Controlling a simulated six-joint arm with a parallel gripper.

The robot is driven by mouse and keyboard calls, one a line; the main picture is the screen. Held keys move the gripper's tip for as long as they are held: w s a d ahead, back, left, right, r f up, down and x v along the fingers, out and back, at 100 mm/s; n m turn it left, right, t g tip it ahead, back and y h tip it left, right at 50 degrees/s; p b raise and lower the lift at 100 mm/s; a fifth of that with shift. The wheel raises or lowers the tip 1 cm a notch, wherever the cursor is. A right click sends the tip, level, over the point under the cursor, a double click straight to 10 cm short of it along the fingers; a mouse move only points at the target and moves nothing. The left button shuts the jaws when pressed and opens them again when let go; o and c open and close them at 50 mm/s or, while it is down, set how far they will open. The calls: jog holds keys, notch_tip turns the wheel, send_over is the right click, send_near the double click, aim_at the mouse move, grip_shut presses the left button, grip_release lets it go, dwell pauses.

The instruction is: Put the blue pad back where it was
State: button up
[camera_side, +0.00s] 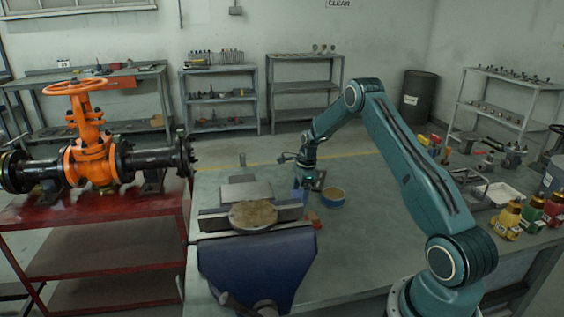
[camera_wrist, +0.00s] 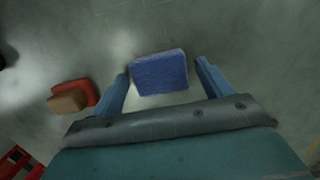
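The blue pad (camera_wrist: 160,72) shows in the wrist view as a small rough-faced block. It lies between the two blue fingers of my gripper (camera_wrist: 163,68), with a gap visible on each side, so the fingers are open around it and not touching it. In the side view my gripper (camera_side: 308,181) points down low over the bench, behind the vise. A small blue patch shows beside the fingers there, too small to tell pad from finger. I cannot tell how high the fingertips are above the bench.
A red pad and a brown pad (camera_wrist: 68,103) lie left of the fingers in the wrist view. The blue vise (camera_side: 258,268) with a round disc (camera_side: 253,214) is in front. Bench beyond is clear.

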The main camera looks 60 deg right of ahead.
dwell(0.3)
notch_tip(320, 180, up, 12)
jog(key=s+d, duration=0.1)
jog(key=shift+s, duration=0.15)
dwell(0.5)
jog(key=shift+r, duration=0.15)
dwell(0.4)
